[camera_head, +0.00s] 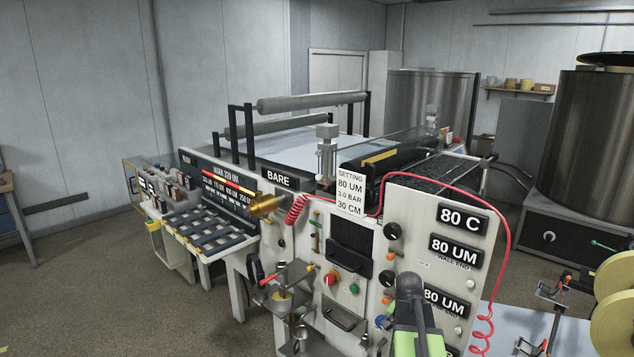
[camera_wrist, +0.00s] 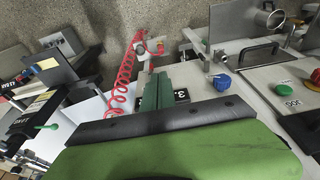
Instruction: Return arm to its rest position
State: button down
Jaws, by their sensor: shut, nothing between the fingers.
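My gripper (camera_wrist: 157,78) shows in the wrist view as two dark green fingers side by side, shut with nothing between them. They project past a black strip and a broad green housing at the bottom of the picture. In the head view my grey and green arm stands at the bottom, in front of the control panel (camera_head: 462,195), and covers part of its lower right side. The fingers cannot be made out clearly there. In the wrist view the fingers lie near a red coiled hose (camera_wrist: 124,75) and a blue knob (camera_wrist: 222,82).
The coating machine has a long roller (camera_head: 312,102) at the back. A sample rack (camera_head: 205,235) stands at left. A red hose hangs down the panel's right side. A large metal tank (camera_head: 590,150) and yellow discs (camera_head: 615,285) are at right. Open floor (camera_head: 90,290) lies at left.

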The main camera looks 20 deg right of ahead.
jog(key=w+a+f+n+y+b, duration=0.1)
jog(key=w+a+n, duration=0.2)
jog(key=a, duration=0.8)
jog(key=w+a+f+n, duration=0.1)
jog(key=w+a+n, duration=0.2)
jog(key=a, duration=0.8)
jog(key=s+a+n, duration=0.2)
jog(key=a+n, duration=0.1)
jog(key=a, duration=0.4)
jog(key=s+a+n+g+y, duration=0.1)
jog(key=s+a+n, duration=0.2)
jog(key=a, duration=0.4)
jog(key=shift+f+n+b, duration=0.4)
jog(key=shift+b, duration=0.05)
jog(key=shift+d, duration=0.1)
